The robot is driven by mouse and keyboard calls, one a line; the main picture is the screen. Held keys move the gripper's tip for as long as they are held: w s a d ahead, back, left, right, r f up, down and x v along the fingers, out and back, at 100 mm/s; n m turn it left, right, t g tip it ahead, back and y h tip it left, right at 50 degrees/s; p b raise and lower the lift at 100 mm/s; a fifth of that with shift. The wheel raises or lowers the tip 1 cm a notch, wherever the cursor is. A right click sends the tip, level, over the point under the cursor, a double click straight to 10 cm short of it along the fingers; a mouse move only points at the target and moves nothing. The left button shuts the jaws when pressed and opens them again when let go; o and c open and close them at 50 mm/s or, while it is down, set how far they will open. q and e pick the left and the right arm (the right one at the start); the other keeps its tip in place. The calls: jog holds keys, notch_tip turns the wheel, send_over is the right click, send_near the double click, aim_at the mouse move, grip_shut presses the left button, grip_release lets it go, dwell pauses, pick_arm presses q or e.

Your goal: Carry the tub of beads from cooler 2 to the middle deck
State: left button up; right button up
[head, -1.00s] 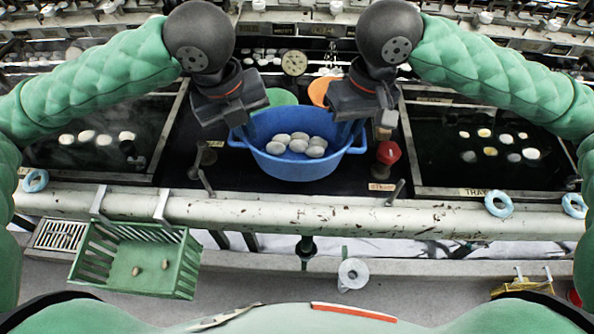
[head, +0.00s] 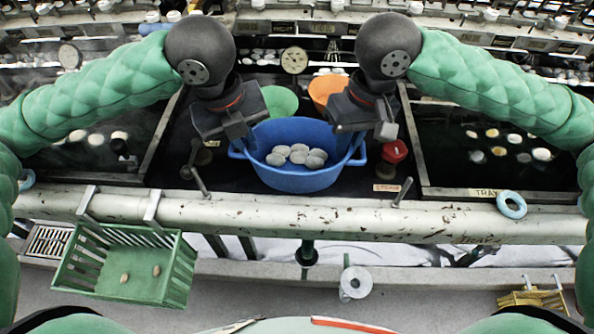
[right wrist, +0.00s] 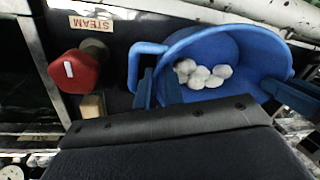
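The blue tub (head: 296,180) stands upright over the dark middle deck (head: 225,170), between two dark basins. It holds several pale rounded pieces (head: 298,152); it also shows in the right wrist view (right wrist: 235,48). My left gripper (head: 247,140) is at the tub's left rim and looks shut on it. My right gripper (head: 346,145) is at the right rim. I cannot tell whether the tub's base touches the deck. No cooler number is readable.
A red knob (head: 394,152) is close to the tub's right. A pale rail (head: 290,214) runs in front, with a green basket (head: 120,282) hung at the left and a blue ring (head: 511,205) at the right. Green (head: 279,101) and orange (head: 326,88) round things lie behind the tub.

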pick_arm(q)
jog(key=o, duration=0.4)
pick_arm(e)
jog(key=o, duration=0.4)
pick_arm(q)
jog(key=o, duration=0.6)
jog(key=shift+c, duration=0.2)
jog(key=shift+a+r, duration=0.1)
jog(key=shift+c, duration=0.2)
pick_arm(e)
jog(key=shift+d, duration=0.1)
pick_arm(q)
jog(key=r, duration=0.3)
jog(key=a+r, duration=0.1)
jog(key=r, duration=0.3)
jog(key=a+r, duration=0.1)
jog(key=r, duration=0.3)
jog(key=shift+s+r, duration=0.1)
jog(key=shift+s, duration=0.05)
jog(key=c, duration=0.3)
pick_arm(e)
jog(key=shift+d+f, duration=0.1)
jog(key=shift+f, duration=0.1)
pick_arm(q)
jog(key=shift+r, duration=0.3)
jog(key=shift+c, duration=1.3)
jog(key=o, duration=0.7)
jog(key=shift+s+d, duration=0.1)
pick_arm(e)
jog(key=shift+r, duration=0.2)
